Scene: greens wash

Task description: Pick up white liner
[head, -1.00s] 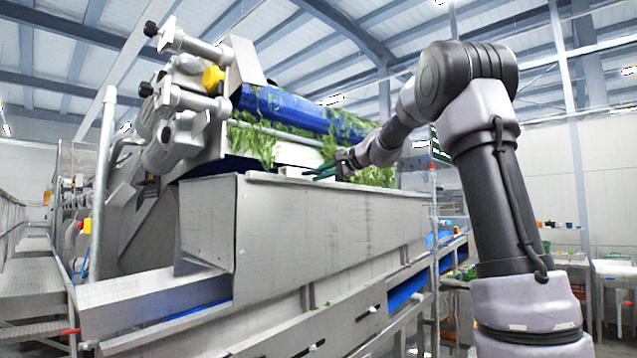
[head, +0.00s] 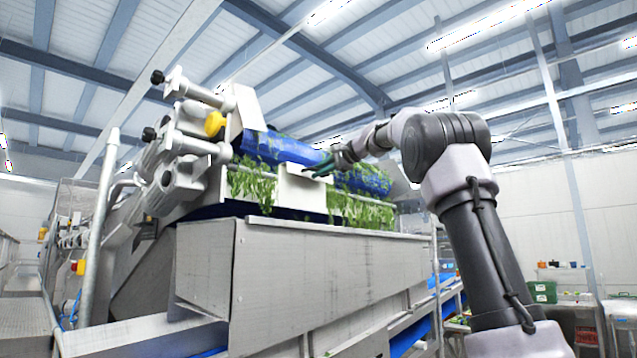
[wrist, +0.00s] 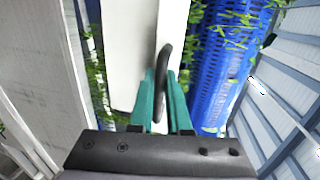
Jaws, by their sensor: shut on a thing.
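The white liner (head: 300,187) is a flat white panel, seen upright in front of the blue roller and greens in the head view. In the wrist view the liner (wrist: 125,50) fills the upper middle, with a dark curved handle (wrist: 164,62) at its right side. My gripper (head: 324,168) is at the liner's upper right edge. Its teal fingers (wrist: 163,82) are closed about the dark handle in the wrist view. The liner is above the metal trough's rim. Its far face is hidden.
The metal trough (head: 320,270) stands below. The blue roller (head: 278,148) with leafy greens (head: 250,185) lies close behind the liner; it is close on the right in the wrist view (wrist: 220,75). Pipes and a yellow knob (head: 214,124) are at left. Open air is above.

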